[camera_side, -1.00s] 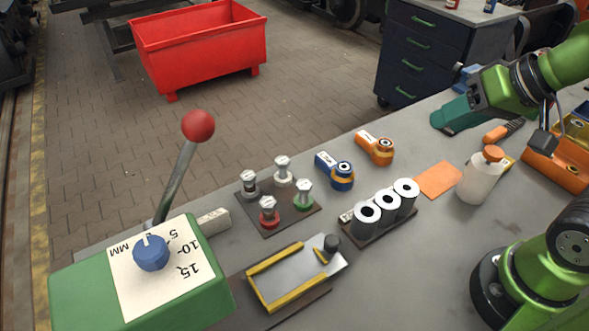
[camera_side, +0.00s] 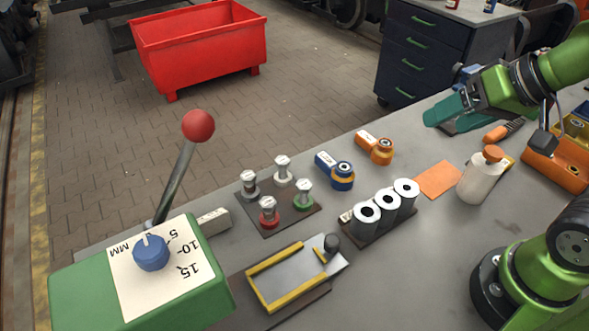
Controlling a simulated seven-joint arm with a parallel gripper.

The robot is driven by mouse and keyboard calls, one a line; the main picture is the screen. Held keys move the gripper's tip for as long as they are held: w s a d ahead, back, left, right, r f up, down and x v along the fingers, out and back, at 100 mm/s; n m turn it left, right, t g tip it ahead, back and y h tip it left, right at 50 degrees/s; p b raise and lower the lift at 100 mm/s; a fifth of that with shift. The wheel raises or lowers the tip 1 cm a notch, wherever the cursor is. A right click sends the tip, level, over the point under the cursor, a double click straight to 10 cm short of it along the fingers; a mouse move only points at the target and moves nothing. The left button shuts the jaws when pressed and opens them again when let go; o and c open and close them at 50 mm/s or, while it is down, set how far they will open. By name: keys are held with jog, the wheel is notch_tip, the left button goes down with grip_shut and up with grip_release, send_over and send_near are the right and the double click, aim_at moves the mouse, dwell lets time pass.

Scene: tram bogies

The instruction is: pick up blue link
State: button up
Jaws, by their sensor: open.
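The blue link (camera_side: 336,170) lies on the grey bench near its far edge. It has a flat blue bar with a white label and a round end with a ring and an orange band. My gripper (camera_side: 434,116), with teal fingers, is above the bench to the upper right of the blue link, well apart from it. It is open, and I see nothing between the fingers.
An orange link (camera_side: 376,149) lies just right of the blue link. A stand with three grey cylinders (camera_side: 388,207) is below it. Bolts stand on a dark plate (camera_side: 284,227) to the left.

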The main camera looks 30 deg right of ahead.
jog(key=shift+f, duration=0.1)
jog(key=n+g+h, duration=0.2)
jog(key=n+g, duration=0.2)
jog(key=g, duration=0.3)
send_over(334, 171)
jog(key=d, duration=0.1)
notch_tip(334, 171, down, 6)
jog(key=f, duration=1.1)
jog(key=shift+w+d, duration=0.2)
jog(key=shift+w, duration=0.05)
jog(key=shift+w+a+f, duration=0.1)
jog(key=shift+a+f, duration=0.05)
jog(key=shift+f, duration=3)
jog(key=shift+r, duration=0.1)
grip_shut()
